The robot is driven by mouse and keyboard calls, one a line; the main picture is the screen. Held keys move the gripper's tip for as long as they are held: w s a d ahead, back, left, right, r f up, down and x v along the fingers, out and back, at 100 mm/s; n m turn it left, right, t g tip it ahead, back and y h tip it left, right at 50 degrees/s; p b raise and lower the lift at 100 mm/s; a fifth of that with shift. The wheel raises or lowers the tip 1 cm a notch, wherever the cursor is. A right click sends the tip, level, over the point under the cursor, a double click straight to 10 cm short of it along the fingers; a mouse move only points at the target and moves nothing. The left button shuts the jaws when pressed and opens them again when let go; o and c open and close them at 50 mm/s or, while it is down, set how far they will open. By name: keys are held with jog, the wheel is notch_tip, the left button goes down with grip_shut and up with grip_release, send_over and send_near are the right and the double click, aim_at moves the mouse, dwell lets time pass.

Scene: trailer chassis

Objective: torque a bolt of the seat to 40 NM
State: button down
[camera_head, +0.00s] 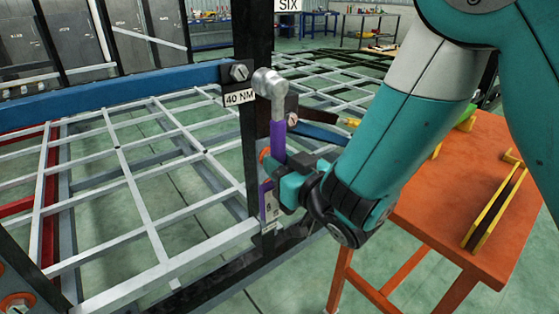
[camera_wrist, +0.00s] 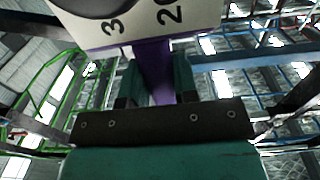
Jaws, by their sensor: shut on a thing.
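The bolt (camera_head: 239,72) is a grey hex head at the right end of a blue beam (camera_head: 130,90), above a white "40 NM" label (camera_head: 239,98). My gripper (camera_head: 276,178) is shut on a purple torque wrench (camera_head: 277,140), which stands roughly upright with its round grey head (camera_head: 268,82) at the top. The head appears just right of the bolt and label; whether it touches them cannot be told. In the wrist view, the purple wrench (camera_wrist: 156,72) lies between the dark fingers of my gripper (camera_wrist: 157,85); its white numbered part is at the top.
Another bolt (camera_head: 292,118) is right of the wrench. Grey lattice framing (camera_head: 125,160) fills the left. An orange table (camera_head: 450,205) stands at the right, holding a yellow-edged tool (camera_head: 494,208).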

jog(key=shift+s+a, duration=0.1)
jog(key=shift+r, duration=0.2)
jog(key=p+x, duration=0.6)
jog(key=p, duration=0.2)
jog(key=shift+w+f, duration=0.15)
jog(key=shift+w, duration=0.05)
jog(key=shift+a, duration=0.15)
jog(key=shift+w+a+p, duration=0.45)
jog(key=shift+w+p, duration=0.15)
jog(key=shift+p, duration=1.05)
dwell(2.2)
